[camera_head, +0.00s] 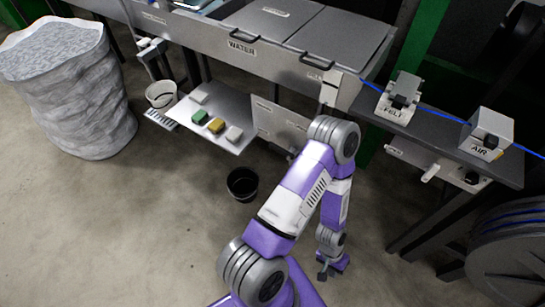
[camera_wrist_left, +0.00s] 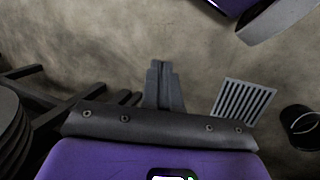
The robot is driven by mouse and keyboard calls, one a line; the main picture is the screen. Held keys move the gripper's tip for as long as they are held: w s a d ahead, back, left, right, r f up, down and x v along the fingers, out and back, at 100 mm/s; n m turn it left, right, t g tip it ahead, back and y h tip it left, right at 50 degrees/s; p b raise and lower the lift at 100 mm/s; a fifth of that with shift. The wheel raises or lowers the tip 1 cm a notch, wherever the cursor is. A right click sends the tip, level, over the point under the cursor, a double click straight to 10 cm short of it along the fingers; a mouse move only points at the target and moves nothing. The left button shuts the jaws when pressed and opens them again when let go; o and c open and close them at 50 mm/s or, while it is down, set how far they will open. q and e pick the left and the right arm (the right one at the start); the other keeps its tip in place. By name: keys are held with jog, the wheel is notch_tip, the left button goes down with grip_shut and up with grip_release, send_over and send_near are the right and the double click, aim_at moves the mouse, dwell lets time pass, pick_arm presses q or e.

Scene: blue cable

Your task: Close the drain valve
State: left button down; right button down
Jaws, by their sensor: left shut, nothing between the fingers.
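The grey tank bench marked WATER (camera_head: 243,47) stands at the back. A pale upright fitting (camera_head: 330,90) sits at its front right corner, and a white fitting with a dark pipe (camera_head: 152,47) at its left end. I cannot tell which of these is the drain valve, as no drain label is readable. My left gripper (camera_head: 325,272) is low over the floor, in front of the bench and apart from both fittings. In the left wrist view, its fingers (camera_wrist_left: 162,88) are together with nothing between them. My left arm hides part of the bench's underside. My right gripper is not in view.
A black bucket (camera_head: 242,184) stands on the floor, also in the left wrist view (camera_wrist_left: 302,127) near a slotted grate (camera_wrist_left: 243,101). A side table (camera_head: 440,130) holds FELT and AIR units with a blue cable. A large wrapped bin (camera_head: 68,85) stands left. Front-left floor is clear.

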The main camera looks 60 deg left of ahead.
pick_arm(q)
jog(key=w+f+n+t+h+b, duration=0.25)
jog(key=w+f+n+h, duration=0.45)
jog(key=w+f+n, duration=0.55)
jog(key=w+a+n+t+b, duration=0.2)
jog(key=w+a+n+t, duration=0.4)
jog(key=a, duration=0.4)
jog(key=w+a+n+t+b, duration=0.2)
jog(key=w+a+n+t, duration=0.35)
jog(key=a+t, duration=0.35)
jog(key=s+a+n+t+y, duration=0.2)
jog(key=s+a+n+y, duration=0.15)
jog(key=a, duration=0.45)
jog(key=s+a+n+t+y, duration=0.2)
jog(key=a+n+t+y, duration=0.15)
jog(key=a, duration=0.45)
jog(key=s+a+r+n+t+y+b, duration=0.1)
jog(key=s+a+n+y, duration=0.1)
jog(key=s+a+y, duration=0.4)
jog(key=s+a+r+n+t+y+b, duration=0.1)
jog(key=s+a+y, duration=0.5)
jog(key=s, duration=0.7)
jog(key=shift+a+r+n+y, duration=0.15)
jog(key=shift+r+n+y, duration=0.3)
jog(key=shift+y, duration=0.45)
jog(key=shift+t, duration=0.3)
